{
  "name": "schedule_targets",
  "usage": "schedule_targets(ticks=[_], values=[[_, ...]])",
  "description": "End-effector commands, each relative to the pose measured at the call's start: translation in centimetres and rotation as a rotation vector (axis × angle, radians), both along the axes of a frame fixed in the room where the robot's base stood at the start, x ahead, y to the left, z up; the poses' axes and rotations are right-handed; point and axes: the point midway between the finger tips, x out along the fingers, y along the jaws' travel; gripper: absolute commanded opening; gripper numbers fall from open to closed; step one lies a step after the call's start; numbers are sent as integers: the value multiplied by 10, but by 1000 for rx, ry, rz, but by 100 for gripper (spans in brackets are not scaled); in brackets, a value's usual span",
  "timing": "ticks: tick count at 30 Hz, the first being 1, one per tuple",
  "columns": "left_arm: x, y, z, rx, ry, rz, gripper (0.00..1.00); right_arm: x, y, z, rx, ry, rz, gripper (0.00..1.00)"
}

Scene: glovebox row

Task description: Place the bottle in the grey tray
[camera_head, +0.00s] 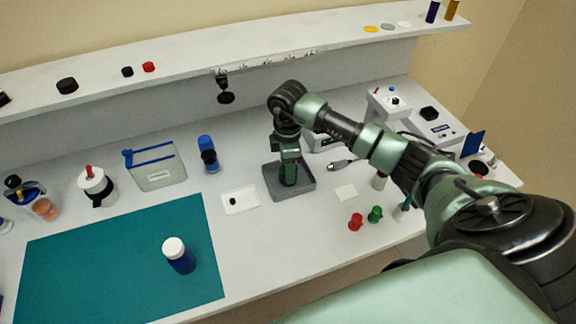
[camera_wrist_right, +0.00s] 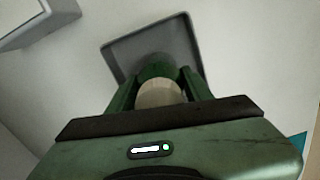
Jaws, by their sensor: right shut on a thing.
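The grey tray (camera_head: 303,190) is a shallow square tray near the middle of the white bench. My right gripper (camera_head: 289,162) points down over it, shut on a dark green bottle (camera_head: 288,178). The bottle looks upright, with its lower end inside the tray's outline; whether it touches the tray floor I cannot tell. In the right wrist view my fingers (camera_wrist_right: 157,82) sit on both sides of the bottle's pale cap (camera_wrist_right: 158,95), with its green body (camera_wrist_right: 157,67) beyond and the grey tray (camera_wrist_right: 117,48) behind. My left gripper is not in view.
A blue bottle with a white cap (camera_head: 180,256) stands on the teal mat (camera_head: 110,265). A white card (camera_head: 240,200) lies left of the tray. A red piece (camera_head: 356,221) and a green piece (camera_head: 375,214) stand right of it. A shelf (camera_head: 180,62) runs along the back.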

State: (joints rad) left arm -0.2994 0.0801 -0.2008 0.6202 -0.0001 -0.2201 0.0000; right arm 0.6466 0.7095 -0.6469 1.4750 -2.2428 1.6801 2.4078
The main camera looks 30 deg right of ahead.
Motion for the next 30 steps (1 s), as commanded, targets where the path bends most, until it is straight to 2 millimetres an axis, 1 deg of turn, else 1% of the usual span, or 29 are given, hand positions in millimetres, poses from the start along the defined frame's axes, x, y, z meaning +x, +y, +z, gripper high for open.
schedule_targets(ticks=[2, 3, 4, 5, 13, 15, 17, 20, 30], values=[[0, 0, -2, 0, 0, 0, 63, 0, 0, -3, 0, 0, 0, 4], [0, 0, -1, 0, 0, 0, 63, 0, 0, -2, 0, 0, 0, 61], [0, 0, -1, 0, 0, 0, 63, 0, 0, -2, 0, 0, 0, 70], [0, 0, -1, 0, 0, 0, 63, 0, 0, -2, 0, 0, 0, 72], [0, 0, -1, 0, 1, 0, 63, 0, 0, -1, 0, 0, -1, 72], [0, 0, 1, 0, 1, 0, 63, 0, 0, 2, 0, -1, -1, 72], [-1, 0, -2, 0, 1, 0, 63, 1, -1, 5, 0, -3, -1, 72], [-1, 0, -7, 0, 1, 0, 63, 2, -1, 18, -1, -6, -1, 72], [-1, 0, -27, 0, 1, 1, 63, 2, 0, 89, 1, -6, -1, 72]])
